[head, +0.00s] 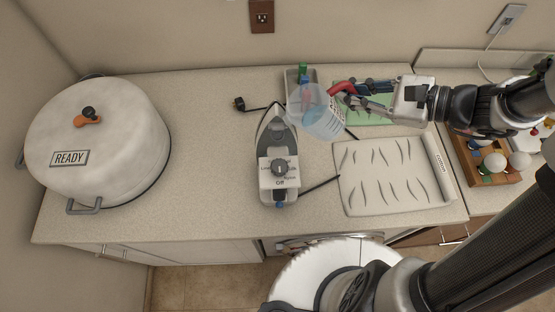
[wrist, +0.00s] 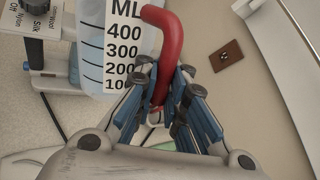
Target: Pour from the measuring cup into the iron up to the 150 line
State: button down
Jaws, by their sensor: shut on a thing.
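The measuring cup (head: 322,122) is clear, with light blue water in it and a red handle. It looks tilted to the left in the head view, close beside the iron (head: 279,170). In the wrist view the cup (wrist: 95,50) shows a scale marked in ML with 400, 300, 200 and 100. My gripper (head: 346,94) is shut on the red handle; its fingers (wrist: 160,100) close around it. The iron stands on the counter with its dial reading Off; part of it shows in the wrist view (wrist: 38,22). No 150 line or water level on the iron is readable.
A large white READY pot (head: 98,135) is at left. A patterned mat (head: 390,178) lies at right, with a wooden tray (head: 500,178) beyond. The counter between pot and iron is mostly clear.

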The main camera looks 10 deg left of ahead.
jog(key=shift+r, duration=0.1)
jog(key=w+d+r+m+y+p, duration=0.3)
jog(key=d+r+y+p, duration=0.2)
jog(key=r+p, duration=0.1)
jog(key=shift+m+p, duration=0.4)
jog(key=shift+p, duration=0.3)
jog(key=shift+f, duration=0.1)
jog(key=w+d+f+m+t+h+b, duration=0.1)
jog(key=f+b, duration=0.4)
jog(key=f, duration=0.6)
jog(key=w+f+m+t+h+b, duration=0.2)
jog(key=f+t+b, duration=0.3)
jog(key=f, duration=0.5)
jog(key=shift+d+f+m+b, duration=0.4)
jog(key=shift+m+b, duration=0.1)
jog(key=shift+m, duration=0.3)
jog(key=shift+a+r, duration=0.1)
